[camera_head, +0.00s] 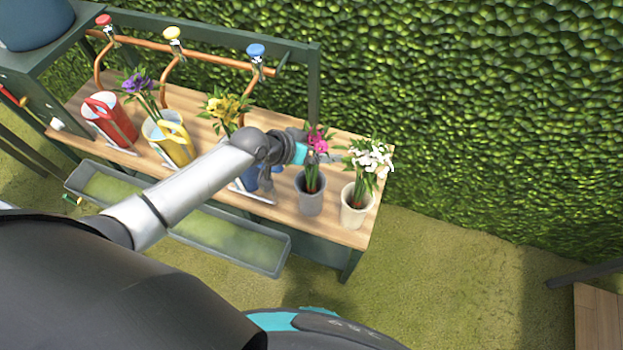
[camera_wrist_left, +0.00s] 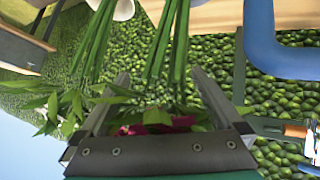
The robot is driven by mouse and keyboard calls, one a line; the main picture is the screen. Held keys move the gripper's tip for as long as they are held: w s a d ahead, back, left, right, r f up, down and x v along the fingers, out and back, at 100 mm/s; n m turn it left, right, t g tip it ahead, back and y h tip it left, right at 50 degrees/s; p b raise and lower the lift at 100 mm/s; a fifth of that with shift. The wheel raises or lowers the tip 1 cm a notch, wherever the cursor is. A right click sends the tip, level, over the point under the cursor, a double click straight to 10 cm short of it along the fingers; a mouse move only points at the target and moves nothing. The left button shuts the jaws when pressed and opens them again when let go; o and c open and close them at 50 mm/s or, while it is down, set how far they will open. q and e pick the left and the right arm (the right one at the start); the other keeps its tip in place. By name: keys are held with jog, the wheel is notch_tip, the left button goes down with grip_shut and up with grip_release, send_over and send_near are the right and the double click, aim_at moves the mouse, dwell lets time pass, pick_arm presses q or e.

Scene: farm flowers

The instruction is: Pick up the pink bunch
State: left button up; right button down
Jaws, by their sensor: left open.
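The pink bunch (camera_head: 318,141) stands upright in a grey pot (camera_head: 309,196) near the right end of the wooden bench. My left gripper (camera_head: 322,158) is at the height of its blooms. In the left wrist view, the open fingers (camera_wrist_left: 160,75) point toward the green stems (camera_wrist_left: 165,45) of the pink bunch, which run between the fingertips. Its pink petals (camera_wrist_left: 168,126) show close to the palm, partly hidden by leaves and the gripper body. I cannot tell whether the fingers touch the stems. My right gripper is in neither view.
A white bunch (camera_head: 370,158) in a cream pot (camera_head: 354,207) stands just right of the pink one. Yellow flowers (camera_head: 226,106) and purple flowers (camera_head: 139,83) stand farther left, beside red (camera_head: 110,120) and yellow watering cans (camera_head: 172,140). A blue can is partly hidden behind my arm.

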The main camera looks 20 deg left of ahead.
pick_arm(q)
jog(key=shift+c, duration=0.4)
grip_shut()
dwell(0.4)
